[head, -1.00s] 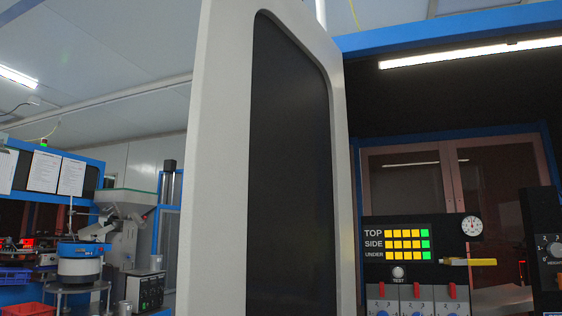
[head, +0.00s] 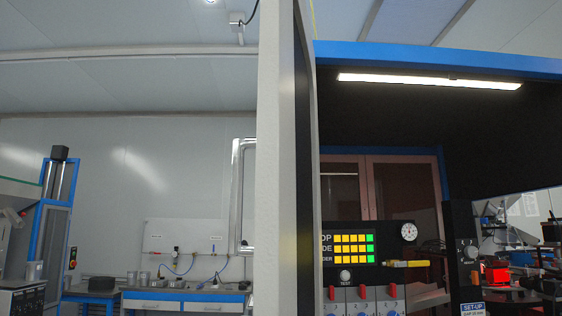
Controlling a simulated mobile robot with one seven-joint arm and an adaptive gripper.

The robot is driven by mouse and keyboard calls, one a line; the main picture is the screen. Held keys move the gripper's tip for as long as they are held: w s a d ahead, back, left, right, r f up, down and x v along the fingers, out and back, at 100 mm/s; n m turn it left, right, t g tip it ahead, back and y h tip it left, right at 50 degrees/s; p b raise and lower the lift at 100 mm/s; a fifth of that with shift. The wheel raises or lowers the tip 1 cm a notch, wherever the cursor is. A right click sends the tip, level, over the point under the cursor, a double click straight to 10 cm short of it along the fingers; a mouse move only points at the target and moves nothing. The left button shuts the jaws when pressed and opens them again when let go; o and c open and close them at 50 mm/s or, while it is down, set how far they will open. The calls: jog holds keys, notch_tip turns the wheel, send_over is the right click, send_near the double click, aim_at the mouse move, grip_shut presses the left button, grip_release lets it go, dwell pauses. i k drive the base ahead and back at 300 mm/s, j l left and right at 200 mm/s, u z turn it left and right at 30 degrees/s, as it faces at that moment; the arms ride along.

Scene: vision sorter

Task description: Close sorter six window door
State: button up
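The window door (head: 275,180) of the sorter stands open in the head view. I see it nearly edge-on, as a tall pale upright panel just left of the cabinet opening. A chrome bar handle (head: 237,195) shows on its left side. The sorter cabinet has a blue top frame (head: 430,58) and a lit lamp (head: 430,82) inside. Its black control panel (head: 385,240) with yellow and green lights is uncovered, and the door hides its left edge. My gripper is not in view.
A workbench (head: 185,296) with blue-edged drawers, metal pots and air hoses stands at the far wall on the left. Another blue-framed machine (head: 55,220) stands at the far left. The floor is out of view.

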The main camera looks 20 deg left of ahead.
aim_at(286, 251)
jog(key=i+j+z, duration=0.1)
jog(key=j, duration=0.5)
jog(key=j+z, duration=0.15)
jog(key=j, duration=0.4)
jog(key=k+j+u, duration=0.15)
jog(key=k+u, duration=0.25)
jog(key=k+j+u, duration=0.2)
jog(key=u, duration=0.25)
